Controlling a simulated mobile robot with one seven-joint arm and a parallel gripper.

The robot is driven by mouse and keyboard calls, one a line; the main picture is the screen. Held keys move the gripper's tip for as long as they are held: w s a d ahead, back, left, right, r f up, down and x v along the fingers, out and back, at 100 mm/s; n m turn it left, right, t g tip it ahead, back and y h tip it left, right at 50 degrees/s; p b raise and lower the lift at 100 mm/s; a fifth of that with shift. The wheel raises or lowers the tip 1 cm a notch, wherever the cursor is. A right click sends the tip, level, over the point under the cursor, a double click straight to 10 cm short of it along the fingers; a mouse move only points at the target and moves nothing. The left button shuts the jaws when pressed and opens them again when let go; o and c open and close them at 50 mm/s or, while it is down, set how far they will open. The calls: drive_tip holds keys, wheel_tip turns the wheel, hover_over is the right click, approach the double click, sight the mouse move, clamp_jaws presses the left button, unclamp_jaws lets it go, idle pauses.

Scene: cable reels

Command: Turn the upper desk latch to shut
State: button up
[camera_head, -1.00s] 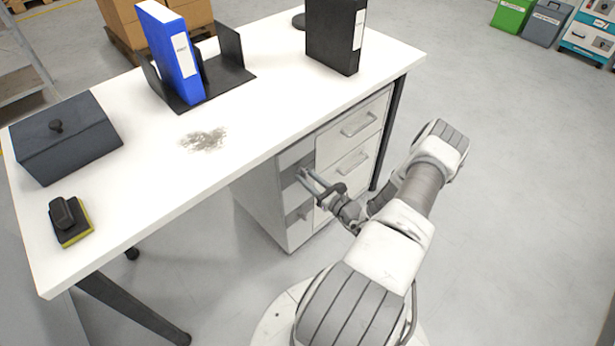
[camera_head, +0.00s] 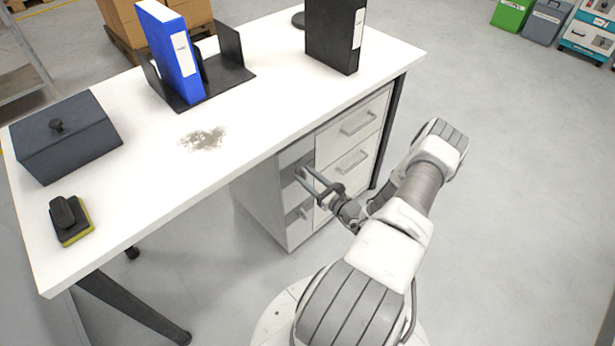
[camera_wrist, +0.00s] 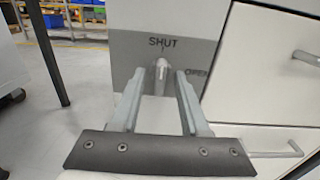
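The upper desk latch (camera_wrist: 161,72) is a small light-grey handle on a grey plate (camera_wrist: 190,50) on the cabinet front. In the wrist view its handle stands upright below the word SHUT; the word OPEN is to its right. My gripper (camera_wrist: 160,76) is open, with one finger on each side of the latch and a visible gap to both. In the head view my gripper (camera_head: 305,175) reaches the left column of the cabinet under the desk, and its fingers partly hide the latch there.
A lower latch (camera_head: 305,212) sits below on the same column. Drawers with bar handles (camera_head: 352,161) are to the right. The white desk top (camera_head: 250,115) overhangs above, carrying a blue binder (camera_head: 172,55), a black binder (camera_head: 333,35) and a dark box (camera_head: 65,135). The floor to the right is clear.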

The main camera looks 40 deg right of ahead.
drive_tip(key=s+d+p, duration=0.1)
drive_tip(key=s+p, duration=0.1)
drive_tip(key=s, duration=1.5)
drive_tip(key=shift+s+d+p, duration=0.15)
drive_tip(key=shift+s+p, duration=0.05)
drive_tip(key=shift+p, duration=0.15)
